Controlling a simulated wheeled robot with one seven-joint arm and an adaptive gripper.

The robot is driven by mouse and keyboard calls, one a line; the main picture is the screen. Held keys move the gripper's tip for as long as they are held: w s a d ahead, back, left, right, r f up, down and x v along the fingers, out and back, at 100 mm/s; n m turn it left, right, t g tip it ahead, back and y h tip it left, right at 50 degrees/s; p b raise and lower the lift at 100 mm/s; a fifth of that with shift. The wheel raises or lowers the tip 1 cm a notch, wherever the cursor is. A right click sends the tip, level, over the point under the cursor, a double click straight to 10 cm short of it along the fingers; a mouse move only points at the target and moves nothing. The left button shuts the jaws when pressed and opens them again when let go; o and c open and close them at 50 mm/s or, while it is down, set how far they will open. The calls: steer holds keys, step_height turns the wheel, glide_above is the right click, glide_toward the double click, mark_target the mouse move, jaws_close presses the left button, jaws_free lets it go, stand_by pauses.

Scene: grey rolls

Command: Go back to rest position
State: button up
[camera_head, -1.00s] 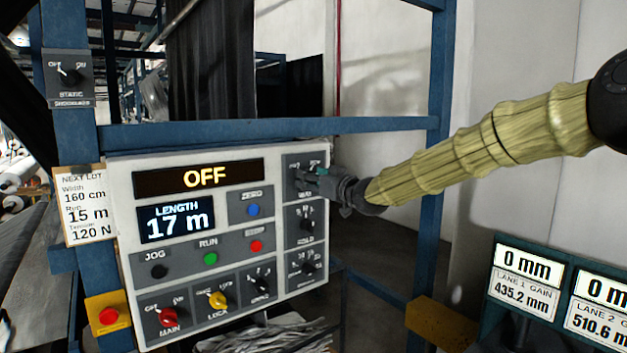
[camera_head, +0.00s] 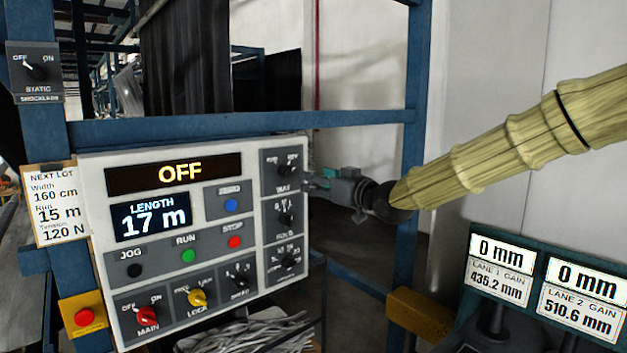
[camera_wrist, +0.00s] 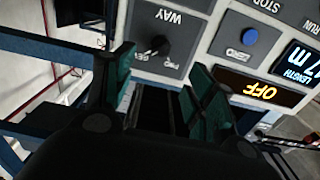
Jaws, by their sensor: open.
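My gripper (camera_head: 322,180) is at the right edge of the control panel (camera_head: 93,190), beside the WAY knob (camera_head: 283,168), with a small gap to it in the head view. In the wrist view my gripper (camera_wrist: 158,88) has its green-padded fingers apart, with nothing between them. The WAY knob (camera_wrist: 155,46) shows beyond the fingers, clear of them. The panel's display (camera_head: 180,174) reads OFF and the length display (camera_head: 150,216) reads 17 m. My arm, in a ribbed yellowish sleeve, reaches in from the right.
A blue frame post (camera_head: 410,150) and crossbar (camera_head: 240,127) stand close behind my gripper. Two lane displays (camera_head: 500,268) reading 0 mm stand at the lower right. A red button (camera_head: 85,317) sits lower left. The space right of the panel, before the pale wall, is fairly free.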

steer(key=shift+f, duration=0.2)
